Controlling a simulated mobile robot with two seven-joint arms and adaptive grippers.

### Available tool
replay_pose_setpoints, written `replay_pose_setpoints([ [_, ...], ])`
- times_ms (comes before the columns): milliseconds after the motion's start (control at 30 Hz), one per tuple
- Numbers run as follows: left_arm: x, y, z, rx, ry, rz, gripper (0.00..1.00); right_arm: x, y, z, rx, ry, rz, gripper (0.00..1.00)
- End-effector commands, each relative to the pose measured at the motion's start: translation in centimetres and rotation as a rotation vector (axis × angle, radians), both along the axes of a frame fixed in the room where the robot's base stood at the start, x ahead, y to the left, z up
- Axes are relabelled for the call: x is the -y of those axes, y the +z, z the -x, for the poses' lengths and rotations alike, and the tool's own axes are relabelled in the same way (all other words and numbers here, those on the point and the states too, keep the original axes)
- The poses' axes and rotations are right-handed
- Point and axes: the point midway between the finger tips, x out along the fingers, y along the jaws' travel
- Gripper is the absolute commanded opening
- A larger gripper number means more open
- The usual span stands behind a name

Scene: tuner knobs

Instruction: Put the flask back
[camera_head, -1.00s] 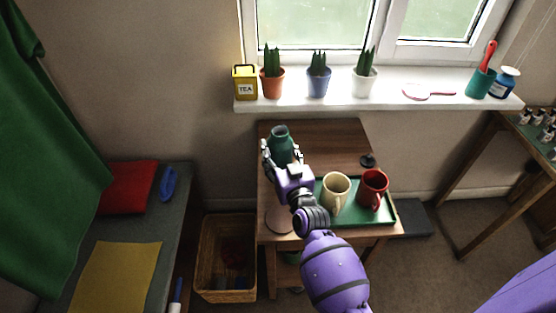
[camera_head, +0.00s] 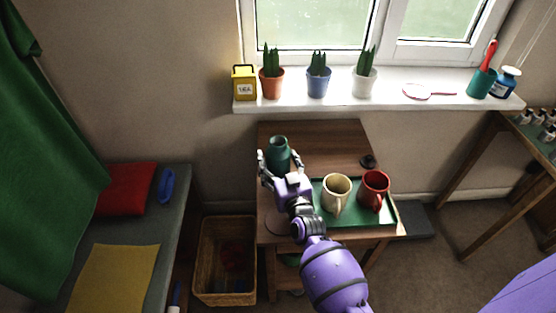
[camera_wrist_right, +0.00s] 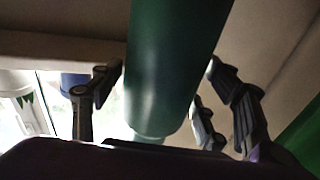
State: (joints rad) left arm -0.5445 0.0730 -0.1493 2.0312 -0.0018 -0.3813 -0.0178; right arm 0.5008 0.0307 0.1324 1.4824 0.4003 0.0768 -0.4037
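The green flask (camera_head: 278,154) appears to stand upright at the left of the small wooden table, behind my right gripper. Its base is partly hidden by the gripper. My right gripper (camera_head: 279,163) is open, with one finger on each side of the flask. In the right wrist view the flask (camera_wrist_right: 172,65) lies between the spread fingers, with a gap at the left finger; the right finger (camera_wrist_right: 228,85) is close to its side. My left gripper is not in view.
A green tray (camera_head: 357,218) with a cream mug (camera_head: 336,191) and a red mug (camera_head: 373,189) is right of my gripper. A wicker basket (camera_head: 225,297) stands left of the table. Potted plants line the windowsill (camera_head: 390,101) behind. The table's back middle is clear.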

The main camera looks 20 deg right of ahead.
Motion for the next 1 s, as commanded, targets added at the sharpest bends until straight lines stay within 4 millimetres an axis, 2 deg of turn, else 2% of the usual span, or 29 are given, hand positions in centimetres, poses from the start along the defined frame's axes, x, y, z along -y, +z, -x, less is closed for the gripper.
replay_pose_setpoints([
  [367, 0.0, 0.3, -0.2, 0.004, 0.001, 0.001, 0.55, 0.0, 0.5, 0.0, 0.001, 0.0, 0.0, 0.73],
  [467, 0.0, 0.2, -0.2, 0.003, 0.001, 0.001, 0.55, 0.0, 0.2, 1.2, -0.002, -0.001, 0.0, 0.73],
  [800, 0.0, 0.2, -0.1, 0.003, 0.001, 0.001, 0.55, -0.1, 0.2, 8.4, -0.002, -0.001, 0.0, 0.73],
  [1000, 0.0, 0.0, 0.0, 0.001, 0.001, 0.001, 0.55, -0.2, 0.2, 11.2, -0.002, 0.0, 0.001, 0.73],
])
